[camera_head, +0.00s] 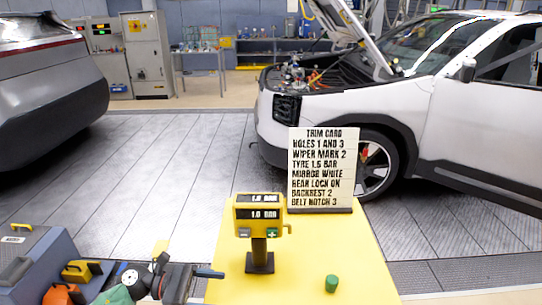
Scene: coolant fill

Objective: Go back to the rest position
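Neither of my grippers can be made out in the head view, and no arm of mine clearly shows. A yellow table (300,267) stands in front of me. A green cap-like cylinder (332,283) stands near the front of the table. A white trim card (323,168) with printed lines stands upright at the table's back edge.
A white car (450,120) with its hood raised stands behind the table. A grey car (45,75) is at the left. A blue-grey toolbox (35,262) and a jumble of dark tools (175,283) fill the lower left. The tiled floor (165,170) between the cars is clear.

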